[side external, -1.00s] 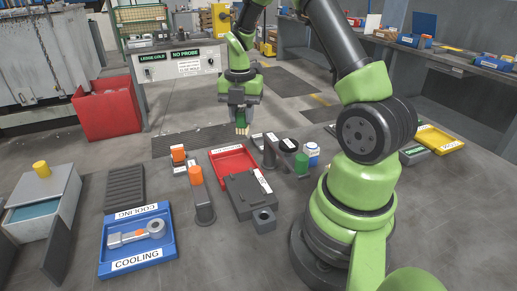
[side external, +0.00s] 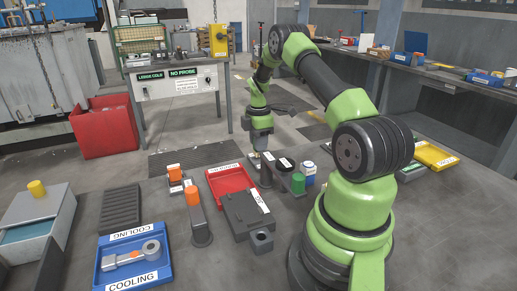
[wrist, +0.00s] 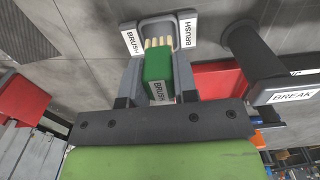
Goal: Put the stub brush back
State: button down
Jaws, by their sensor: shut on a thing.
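In the wrist view the stub brush (wrist: 160,66) is a green block with pale bristles on its far end. My gripper (wrist: 157,83) is shut on it, one finger on each side. The bristle end is at the mouth of a grey holder (wrist: 162,25) with BRUSH labels on both sides. I cannot tell how deep the bristles sit in it. In the side view my gripper (side external: 259,150) points down behind the dark fixtures right of the red tray; the brush is mostly hidden there.
A dark cylinder (wrist: 249,46) with a BREAK label stands right of the holder in the wrist view. A blue COOLING tray (side external: 165,270) is at front left.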

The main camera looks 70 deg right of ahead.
jog(key=shift+f, duration=1.2)
jog(key=c, duration=0.9)
grip_release()
jog(key=shift+f, duration=0.15)
